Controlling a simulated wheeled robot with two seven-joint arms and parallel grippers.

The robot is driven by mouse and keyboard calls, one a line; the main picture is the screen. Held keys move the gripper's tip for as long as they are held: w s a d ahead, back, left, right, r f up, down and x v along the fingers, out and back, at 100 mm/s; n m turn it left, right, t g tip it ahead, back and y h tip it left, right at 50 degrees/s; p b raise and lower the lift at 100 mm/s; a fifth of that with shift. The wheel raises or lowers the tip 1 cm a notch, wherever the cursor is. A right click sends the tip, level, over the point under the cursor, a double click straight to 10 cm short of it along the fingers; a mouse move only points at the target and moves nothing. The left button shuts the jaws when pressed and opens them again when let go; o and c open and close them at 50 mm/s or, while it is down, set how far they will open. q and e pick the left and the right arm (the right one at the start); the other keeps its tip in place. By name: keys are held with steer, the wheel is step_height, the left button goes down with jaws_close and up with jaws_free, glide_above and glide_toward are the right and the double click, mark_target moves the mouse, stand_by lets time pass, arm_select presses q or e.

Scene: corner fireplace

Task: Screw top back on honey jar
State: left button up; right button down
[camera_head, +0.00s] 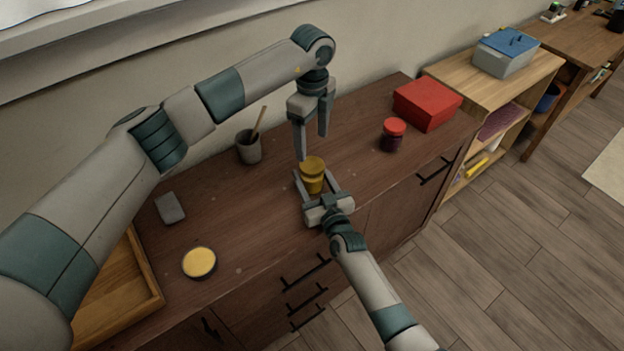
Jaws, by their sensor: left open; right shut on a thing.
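The honey jar (314,185) stands upright on the brown cabinet top, amber below. A round mustard-gold top (313,164) sits on its mouth; I cannot tell how tightly it is seated. My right gripper (312,174) comes in from the front and is shut on the jar, a finger on each side. My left gripper (312,147) points down just above the jar, its fingers apart and empty.
A flat round yellow-topped tin (199,263), a small grey block (170,208) and a wooden tray (142,268) lie left. A grey cup with a stick (249,149) stands behind. A red-lidded jar (393,135) and red box (427,104) stand right.

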mark_target(312, 165)
arm_select(q)
steer(key=shift+f, duration=0.1)
stand_by(0.4)
steer(key=shift+f, duration=3.9)
steer(key=c, duration=1.1)
